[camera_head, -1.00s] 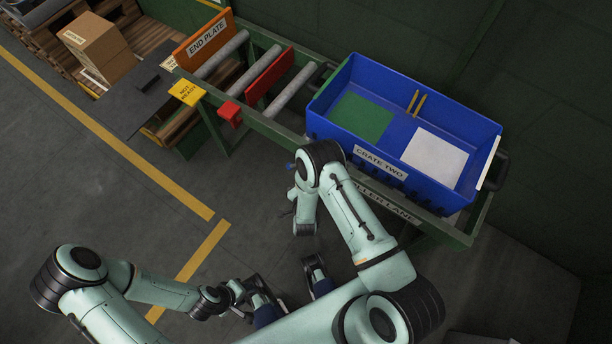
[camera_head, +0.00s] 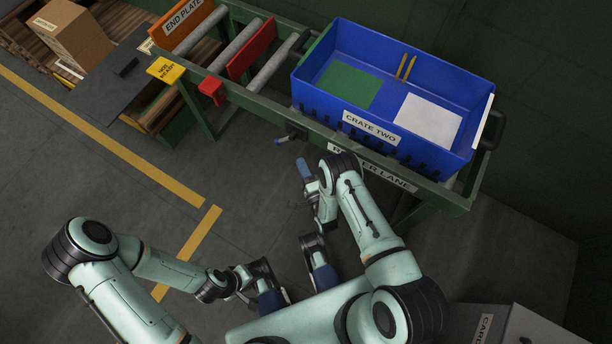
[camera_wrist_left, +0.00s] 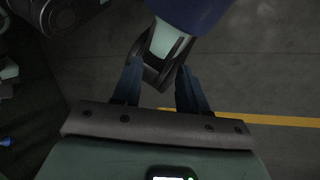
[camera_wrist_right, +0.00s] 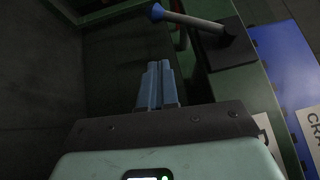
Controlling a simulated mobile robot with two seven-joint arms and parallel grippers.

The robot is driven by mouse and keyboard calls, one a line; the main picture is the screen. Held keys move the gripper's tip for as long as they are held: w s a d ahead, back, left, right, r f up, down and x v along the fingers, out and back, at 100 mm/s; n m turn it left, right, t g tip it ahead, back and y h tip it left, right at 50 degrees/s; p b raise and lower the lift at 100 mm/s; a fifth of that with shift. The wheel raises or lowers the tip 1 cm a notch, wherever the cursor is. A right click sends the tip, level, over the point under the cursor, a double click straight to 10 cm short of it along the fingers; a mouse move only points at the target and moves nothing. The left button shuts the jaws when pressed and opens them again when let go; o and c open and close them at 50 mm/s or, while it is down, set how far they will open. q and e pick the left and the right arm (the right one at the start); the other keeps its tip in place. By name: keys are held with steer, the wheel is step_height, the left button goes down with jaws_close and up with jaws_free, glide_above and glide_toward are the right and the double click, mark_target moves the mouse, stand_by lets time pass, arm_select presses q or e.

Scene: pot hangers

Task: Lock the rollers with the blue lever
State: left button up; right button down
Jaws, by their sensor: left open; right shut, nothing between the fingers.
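The lever (camera_head: 283,141) is a short grey rod with a blue knob, sticking out from the front side of the green roller lane below the crate. In the right wrist view the lever (camera_wrist_right: 190,21) runs from a dark block to its blue knob at the left. My right gripper (camera_head: 302,167) is shut and empty, its blue fingertips just short of the lever and apart from it; they also show in the right wrist view (camera_wrist_right: 158,66). My left gripper (camera_wrist_left: 158,70) is open and empty, well away, low over the floor side near my body.
A blue crate (camera_head: 436,61) labelled CRATE TWO sits on the roller lane (camera_head: 345,160). Left of it are bare rollers (camera_head: 272,68), a red plate (camera_head: 251,48), a red block (camera_head: 211,88) and an orange END PLATE (camera_head: 188,22). The floor in front is clear.

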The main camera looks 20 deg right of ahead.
mark_target(285, 139)
arm_select(q)
steer(key=shift+w+a+f+t+b, duration=0.2)
steer(key=shift+w+f+b, duration=0.1)
steer(key=shift+w+f, duration=0.15)
steer(key=shift+w+a+f+t+b, duration=0.1)
steer(key=shift+w+a+f+b, duration=0.15)
steer(key=shift+w, duration=0.25)
arm_select(e)
steer(key=w+a, duration=0.3)
steer(key=w, duration=0.4)
steer(key=shift+r, duration=0.4)
